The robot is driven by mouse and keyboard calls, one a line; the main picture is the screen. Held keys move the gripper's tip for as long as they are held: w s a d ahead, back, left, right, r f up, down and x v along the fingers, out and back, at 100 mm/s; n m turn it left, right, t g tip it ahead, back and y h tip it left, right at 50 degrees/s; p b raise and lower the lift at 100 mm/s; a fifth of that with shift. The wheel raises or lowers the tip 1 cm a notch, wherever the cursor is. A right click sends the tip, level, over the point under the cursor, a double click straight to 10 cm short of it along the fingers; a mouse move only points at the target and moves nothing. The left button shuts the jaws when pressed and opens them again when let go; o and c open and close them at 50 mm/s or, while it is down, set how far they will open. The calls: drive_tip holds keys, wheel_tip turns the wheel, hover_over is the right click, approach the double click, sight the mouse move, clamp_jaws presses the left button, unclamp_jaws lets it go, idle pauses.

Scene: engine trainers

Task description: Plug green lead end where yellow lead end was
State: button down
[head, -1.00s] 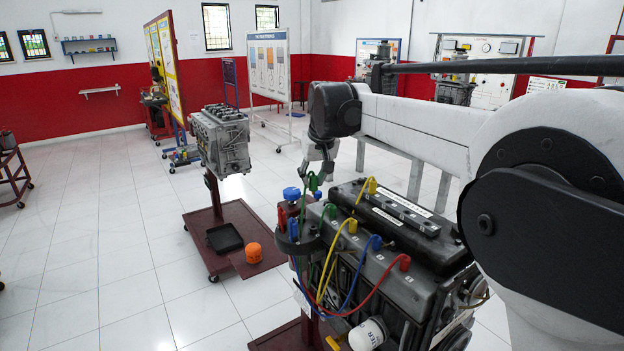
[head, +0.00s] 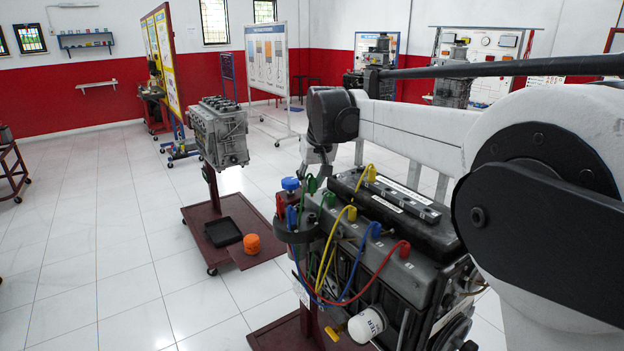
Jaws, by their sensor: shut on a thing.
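My gripper (head: 317,176) points down above the back of the dark round holder (head: 298,236) at the engine's left end. It is shut on a green lead end (head: 311,185), which appears just above the holder; I cannot tell whether it touches a socket. Another green end (head: 328,199) is at the engine's top edge. A yellow end (head: 370,172) stands at the back by the black cover, and another yellow end (head: 351,213) is on the engine top. Red (head: 280,204) and blue (head: 291,216) ends stand in the holder. The holder's sockets are mostly hidden.
Blue (head: 376,229) and red (head: 404,248) ends sit along the engine top (head: 395,265), their leads looping down in front. A blue cap (head: 290,184) is behind the holder. A white filter (head: 367,325) juts out below.

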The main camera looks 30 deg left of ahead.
sight(314, 192)
drive_tip(key=shift+f, duration=0.2)
idle(0.6)
drive_tip(key=shift+f+b, duration=1.45)
drive_tip(key=shift+f, duration=1.15)
drive_tip(key=shift+f+b, duration=0.45)
drive_tip(key=shift+f, duration=0.45)
idle(0.5)
drive_tip(key=c, duration=1.5)
unclamp_jaws()
drive_tip(key=shift+r, duration=0.1)
